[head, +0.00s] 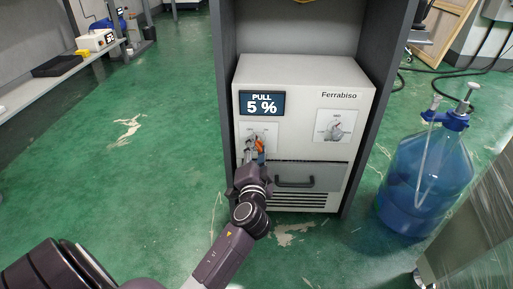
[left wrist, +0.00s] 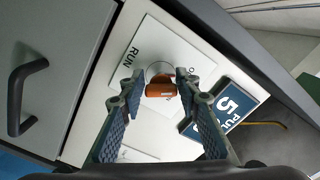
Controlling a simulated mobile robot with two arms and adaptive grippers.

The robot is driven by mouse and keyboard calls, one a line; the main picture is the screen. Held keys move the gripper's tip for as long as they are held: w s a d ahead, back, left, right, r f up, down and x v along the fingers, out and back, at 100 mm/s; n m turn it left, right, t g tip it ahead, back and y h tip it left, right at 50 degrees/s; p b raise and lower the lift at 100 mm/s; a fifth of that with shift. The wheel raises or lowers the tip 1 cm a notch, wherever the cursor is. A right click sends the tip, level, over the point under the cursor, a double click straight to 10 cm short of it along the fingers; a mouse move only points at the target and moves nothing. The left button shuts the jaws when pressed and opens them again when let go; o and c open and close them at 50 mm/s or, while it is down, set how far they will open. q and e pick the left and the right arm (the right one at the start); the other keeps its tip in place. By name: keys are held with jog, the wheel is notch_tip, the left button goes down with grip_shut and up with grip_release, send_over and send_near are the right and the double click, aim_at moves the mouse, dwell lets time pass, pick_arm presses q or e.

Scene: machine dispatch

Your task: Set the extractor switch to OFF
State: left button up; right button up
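The extractor (head: 305,75) is a light grey unit marked Ferrabiso, with a display (head: 262,104) reading "PULL 5 %". Its switch, an orange knob on a white plate, shows in the left wrist view (left wrist: 161,87). RUN is printed on one side of the plate; the other lettering is partly hidden behind a finger. My left gripper (head: 254,148) is at the switch, its open fingers on either side of the knob. A gap shows on the RUN side; contact on the other side is unclear. The knob's exact setting is unclear. My right gripper is out of view.
A second dial (head: 336,129) sits right of the switch. A drawer handle (head: 295,182) is below. Dark cabinet walls (head: 376,100) flank the extractor. A blue bottle (head: 427,180) stands on the floor to the right. Green floor on the left is clear.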

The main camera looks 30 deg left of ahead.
pick_arm(q)
jog(key=shift+o, duration=1.4)
jog(key=shift+s+d, duration=0.1)
jog(key=v, duration=1.1)
jog(key=shift+s+d, duration=0.25)
jog(key=shift+s, duration=0.1)
